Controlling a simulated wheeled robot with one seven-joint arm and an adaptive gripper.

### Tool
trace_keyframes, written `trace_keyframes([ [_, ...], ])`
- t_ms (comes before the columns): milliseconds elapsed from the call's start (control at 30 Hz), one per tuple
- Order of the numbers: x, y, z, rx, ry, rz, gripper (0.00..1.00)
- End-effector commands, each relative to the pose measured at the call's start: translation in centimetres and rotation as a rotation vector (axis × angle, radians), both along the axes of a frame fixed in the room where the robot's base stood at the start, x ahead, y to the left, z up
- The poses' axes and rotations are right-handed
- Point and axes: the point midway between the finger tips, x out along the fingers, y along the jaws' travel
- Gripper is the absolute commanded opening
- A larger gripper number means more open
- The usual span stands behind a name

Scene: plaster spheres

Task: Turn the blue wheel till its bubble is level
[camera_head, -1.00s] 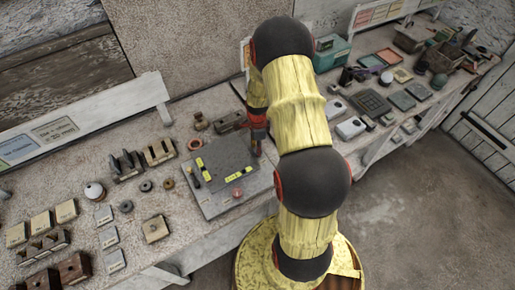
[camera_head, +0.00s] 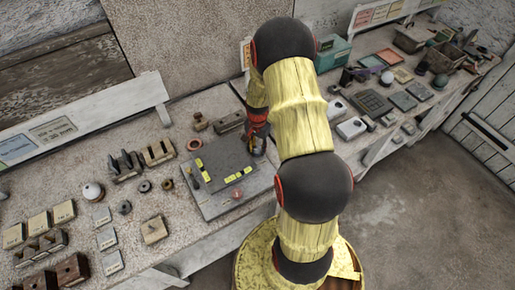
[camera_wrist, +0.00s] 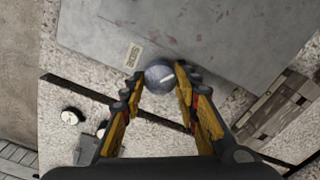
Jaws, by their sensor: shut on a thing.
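A grey plate (camera_head: 222,156) lies on the bench, with yellow-green bubble vials (camera_head: 238,172) on it and a red wheel (camera_head: 237,193) near its front. The bubbles are too small to read. A round, bluish-grey wheel (camera_wrist: 157,80) with a pale line across its top sits at the plate's edge in the wrist view. My gripper (camera_wrist: 160,76) has its two yellow and black fingers shut on this wheel from both sides. In the head view my gripper (camera_head: 258,147) is at the plate's right back edge, and my arm hides the wheel there.
A small label (camera_wrist: 134,56) lies beside the wheel. A reddish ring (camera_head: 194,144) and a dark block (camera_head: 229,121) lie behind the plate. Wooden blocks (camera_head: 154,229) and other small parts fill the bench to the left. Grey trays (camera_head: 371,102) lie right of my arm.

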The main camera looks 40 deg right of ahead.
Motion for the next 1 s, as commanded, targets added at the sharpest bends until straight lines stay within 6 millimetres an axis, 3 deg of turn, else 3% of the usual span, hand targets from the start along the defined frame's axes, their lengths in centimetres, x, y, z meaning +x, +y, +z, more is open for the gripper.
trace_keyframes([
  [300,0.18,-0.11,0.16,-0.002,-0.004,0.099,0.06],
  [767,0.21,-0.12,0.18,-0.003,-0.004,0.113,0.06],
  [800,0.21,-0.12,0.18,-0.003,-0.004,0.113,0.31],
  [1000,0.13,-0.08,0.12,-0.002,-0.003,0.113,0.39],
])
